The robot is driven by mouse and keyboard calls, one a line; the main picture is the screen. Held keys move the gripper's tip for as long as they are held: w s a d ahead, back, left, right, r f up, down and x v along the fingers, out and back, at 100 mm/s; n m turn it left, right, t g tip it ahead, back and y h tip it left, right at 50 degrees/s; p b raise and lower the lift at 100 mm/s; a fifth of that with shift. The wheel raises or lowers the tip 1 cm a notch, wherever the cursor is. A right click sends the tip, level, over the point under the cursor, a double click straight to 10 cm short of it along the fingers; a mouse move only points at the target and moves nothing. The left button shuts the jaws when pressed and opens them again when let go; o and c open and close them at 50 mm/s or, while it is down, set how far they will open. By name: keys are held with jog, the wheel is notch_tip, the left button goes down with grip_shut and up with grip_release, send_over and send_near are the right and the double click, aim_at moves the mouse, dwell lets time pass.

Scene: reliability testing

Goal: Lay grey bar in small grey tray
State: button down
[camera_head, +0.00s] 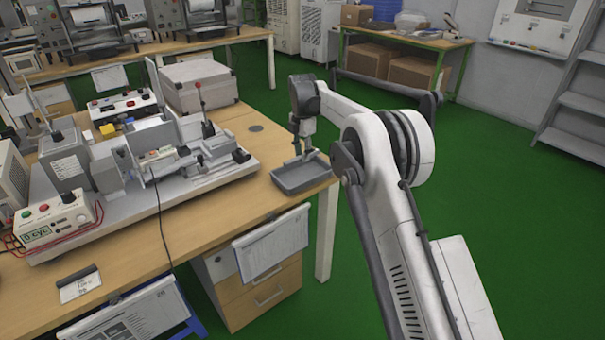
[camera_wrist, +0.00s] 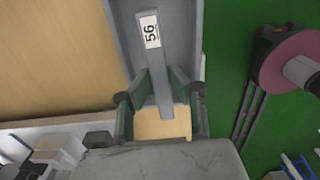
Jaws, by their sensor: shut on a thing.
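The small grey tray (camera_head: 302,176) sits at the right corner of the wooden workbench. My gripper (camera_head: 302,152) reaches down over it. In the wrist view, the tray (camera_wrist: 188,45) lies beneath my gripper (camera_wrist: 164,90). The fingers are shut on one end of the grey bar (camera_wrist: 156,75), which carries a white label reading 56. The bar extends away from the fingers, over the tray's interior. I cannot tell whether the bar touches the tray floor. In the head view the bar is too small to make out clearly.
A test machine on a pale base plate (camera_head: 150,190) stands left of the tray. A grey case (camera_head: 199,85) is behind it. Paper sheets hang at the bench's front edge (camera_head: 270,243). Open green floor (camera_head: 480,190) lies to the right.

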aim_at(302, 177)
jog(key=shift+f+b, duration=0.4)
jog(key=shift+f, duration=3.2)
jog(key=shift+f, duration=0.15)
jog(key=c, duration=1.6)
grip_release()
